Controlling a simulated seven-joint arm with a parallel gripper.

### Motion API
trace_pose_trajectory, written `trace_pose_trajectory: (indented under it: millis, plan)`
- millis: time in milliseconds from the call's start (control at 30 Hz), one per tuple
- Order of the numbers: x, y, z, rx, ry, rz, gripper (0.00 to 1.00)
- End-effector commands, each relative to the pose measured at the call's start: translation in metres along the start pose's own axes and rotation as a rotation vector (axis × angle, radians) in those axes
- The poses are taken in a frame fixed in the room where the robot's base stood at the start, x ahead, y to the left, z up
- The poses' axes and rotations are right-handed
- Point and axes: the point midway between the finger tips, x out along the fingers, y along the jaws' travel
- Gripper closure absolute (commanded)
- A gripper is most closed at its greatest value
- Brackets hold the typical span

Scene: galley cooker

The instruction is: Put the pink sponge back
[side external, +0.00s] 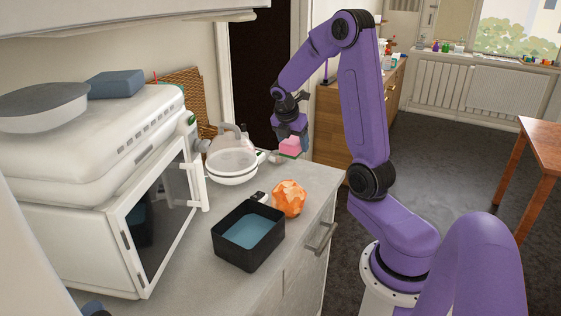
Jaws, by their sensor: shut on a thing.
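The pink sponge (290,144) is at the far end of the counter, near the edge on the right. My gripper (291,137) points down from above and is shut on the sponge. A thin greenish layer shows under the pink part; I cannot tell whether it belongs to the sponge or is a separate thing. I also cannot tell whether the sponge touches the counter or hangs just above it. The fingers hide the sponge's upper part.
Nearer are an orange faceted object (289,198) and a black bin (222,248) with a blue inside. A white oven (75,245) fills the left, with a blue block (115,84) and grey bowl (42,103) on top.

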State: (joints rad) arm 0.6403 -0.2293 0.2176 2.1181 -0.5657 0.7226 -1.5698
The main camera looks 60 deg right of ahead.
Motion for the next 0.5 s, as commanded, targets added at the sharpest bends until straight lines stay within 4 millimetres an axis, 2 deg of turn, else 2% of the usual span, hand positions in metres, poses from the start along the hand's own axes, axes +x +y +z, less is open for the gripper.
trace_pose_trajectory:
  millis: [233,500]
  plan:
    - [0.029,0.036,0.016,0.001,0.001,-0.003,0.61]
    - [0.071,0.061,0.018,0.002,0.002,-0.003,0.61]
